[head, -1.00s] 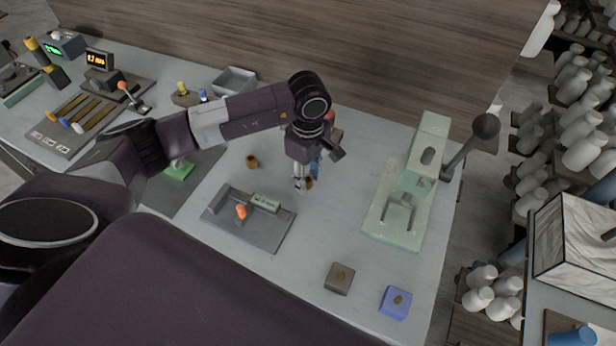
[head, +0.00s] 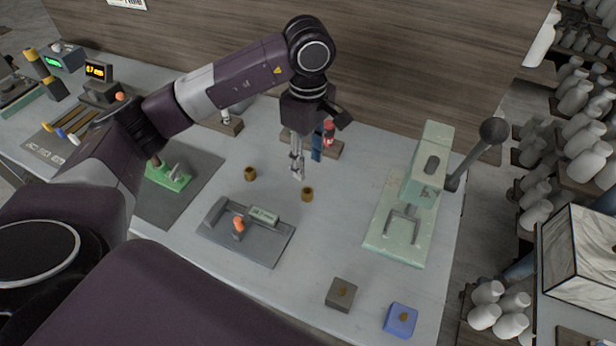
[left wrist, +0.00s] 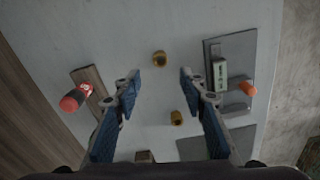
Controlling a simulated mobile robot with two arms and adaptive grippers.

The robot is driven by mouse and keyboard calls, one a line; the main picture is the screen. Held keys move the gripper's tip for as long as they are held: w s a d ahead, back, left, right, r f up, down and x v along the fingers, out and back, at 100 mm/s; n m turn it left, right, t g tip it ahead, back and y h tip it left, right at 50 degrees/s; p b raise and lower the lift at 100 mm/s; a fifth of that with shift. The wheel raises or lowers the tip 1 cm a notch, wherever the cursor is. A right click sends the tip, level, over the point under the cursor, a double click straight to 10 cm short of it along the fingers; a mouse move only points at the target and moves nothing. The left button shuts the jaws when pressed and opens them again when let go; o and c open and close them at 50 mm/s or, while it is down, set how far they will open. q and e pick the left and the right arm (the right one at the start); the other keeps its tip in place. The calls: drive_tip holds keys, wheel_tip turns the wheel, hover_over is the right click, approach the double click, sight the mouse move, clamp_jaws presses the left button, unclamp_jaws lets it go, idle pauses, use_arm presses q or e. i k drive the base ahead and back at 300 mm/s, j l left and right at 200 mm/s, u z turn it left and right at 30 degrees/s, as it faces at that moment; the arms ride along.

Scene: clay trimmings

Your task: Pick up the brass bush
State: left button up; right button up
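Two brass bushes stand on the grey bench. The right brass bush (head: 307,194) is just below and right of my left gripper (head: 297,172) in the head view; it is the upper bush in the left wrist view (left wrist: 159,58). The left brass bush (head: 250,173) stands apart to the left; it is the lower one in the left wrist view (left wrist: 176,117). My left gripper points down above the bench. Its fingers (left wrist: 156,85) are spread wide, with nothing between them. My right gripper is in no view.
A grey fixture with an orange knob (head: 238,228) lies left of a pale green lever press (head: 425,175). A grey block (head: 341,294) and a blue block (head: 401,320) sit at the front. A wooden rack with a red-topped tool (head: 327,134) stands behind the gripper.

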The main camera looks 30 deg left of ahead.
sight(250, 175)
drive_tip(key=u, duration=1.35)
